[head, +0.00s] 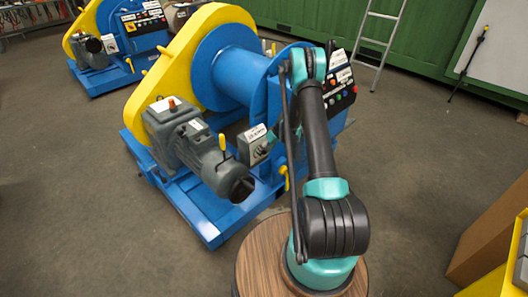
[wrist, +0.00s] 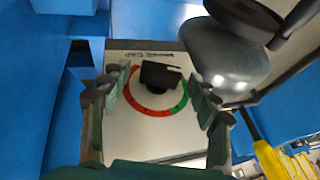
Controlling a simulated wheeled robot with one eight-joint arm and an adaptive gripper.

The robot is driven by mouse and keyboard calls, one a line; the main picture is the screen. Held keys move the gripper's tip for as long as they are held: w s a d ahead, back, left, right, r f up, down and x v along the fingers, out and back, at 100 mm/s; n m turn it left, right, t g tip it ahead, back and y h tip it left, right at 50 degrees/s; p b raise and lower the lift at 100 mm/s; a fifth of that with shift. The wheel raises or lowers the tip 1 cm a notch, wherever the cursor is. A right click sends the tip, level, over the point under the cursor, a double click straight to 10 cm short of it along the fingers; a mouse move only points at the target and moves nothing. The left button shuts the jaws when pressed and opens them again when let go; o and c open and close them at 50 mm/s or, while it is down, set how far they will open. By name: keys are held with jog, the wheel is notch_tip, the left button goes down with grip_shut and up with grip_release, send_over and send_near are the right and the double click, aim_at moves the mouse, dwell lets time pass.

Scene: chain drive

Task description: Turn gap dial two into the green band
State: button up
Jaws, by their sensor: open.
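In the wrist view a black dial knob (wrist: 161,75) sits on a pale panel (wrist: 150,143) with an upside-down printed label. A ring around the knob is mostly red (wrist: 141,108), with a green band (wrist: 182,102) at the right. The knob's pointing direction is unclear. My gripper (wrist: 160,86) is open, with one finger on each side of the knob; I see no clear contact. In the head view, a grey labelled box (head: 256,145) on the near blue winch seems to carry a dial. My gripper is hidden there behind my arm.
The wrist view shows a grey rounded housing (wrist: 226,58) close to the right finger, blue framework (wrist: 40,70) at left, and a yellow lever (wrist: 272,160) lower right. In the head view, a grey motor (head: 190,142) stands beside the box. A similar machine (head: 120,35) stands behind.

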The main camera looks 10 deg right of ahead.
jog(key=shift+c, duration=0.4)
jog(key=c, duration=1.1)
jog(key=shift+w+d+f+g+y, duration=0.15)
jog(key=shift+d+g+y, duration=0.2)
jog(key=shift+y, duration=0.45)
jog(key=shift+a+m+g+y, duration=0.15)
jog(key=shift+m+g+y, duration=0.15)
jog(key=shift+y, duration=0.1)
jog(key=o, duration=1.2)
jog(key=v, duration=1.2)
